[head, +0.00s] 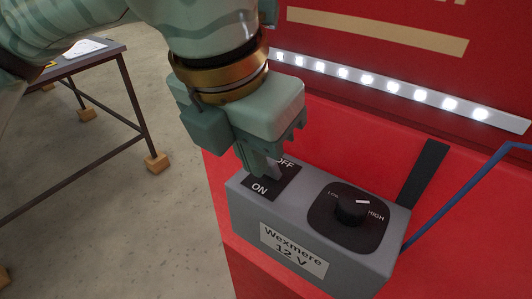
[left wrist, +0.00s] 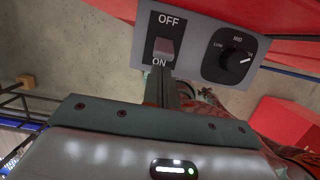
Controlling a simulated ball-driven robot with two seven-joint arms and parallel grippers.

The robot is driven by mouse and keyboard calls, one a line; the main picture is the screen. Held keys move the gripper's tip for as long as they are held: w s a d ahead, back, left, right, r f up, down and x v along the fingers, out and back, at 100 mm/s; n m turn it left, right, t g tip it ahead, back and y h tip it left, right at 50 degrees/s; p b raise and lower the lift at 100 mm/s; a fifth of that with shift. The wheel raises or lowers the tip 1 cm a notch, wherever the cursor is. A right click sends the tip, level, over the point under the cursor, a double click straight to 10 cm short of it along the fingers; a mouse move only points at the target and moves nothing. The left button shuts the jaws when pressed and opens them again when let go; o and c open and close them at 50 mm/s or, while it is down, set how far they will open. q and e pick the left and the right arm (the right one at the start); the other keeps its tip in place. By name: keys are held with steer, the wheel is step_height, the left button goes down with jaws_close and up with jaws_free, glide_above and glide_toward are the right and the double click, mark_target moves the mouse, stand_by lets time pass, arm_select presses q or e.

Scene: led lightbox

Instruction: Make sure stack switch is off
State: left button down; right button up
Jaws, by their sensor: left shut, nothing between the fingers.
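A grey control box (head: 300,240) labelled "Wexmere 12 V" sits on a red surface. Its black switch plate (head: 271,190) reads OFF at the far end and ON at the near end. My left gripper (head: 264,168) is shut and empty, with its fingertips right over the plate, hiding the switch in the head view. In the left wrist view the rocker switch (left wrist: 164,48) shows between OFF and ON, and the shut fingertips (left wrist: 175,82) lie at its ON end. I cannot tell whether they touch it, or which way it is tipped. My right gripper is out of view.
A black dial (head: 350,208) with LOW and HIGH marks is beside the switch. A lit LED strip (head: 394,87) runs along the red panel (head: 360,60) behind. A blue cable (head: 455,198) and a dark strap (head: 423,172) are at the right. A table (head: 90,57) stands at left.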

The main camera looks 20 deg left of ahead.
arm_select(q)
steer(key=shift+w, duration=0.15)
stand_by(0.4)
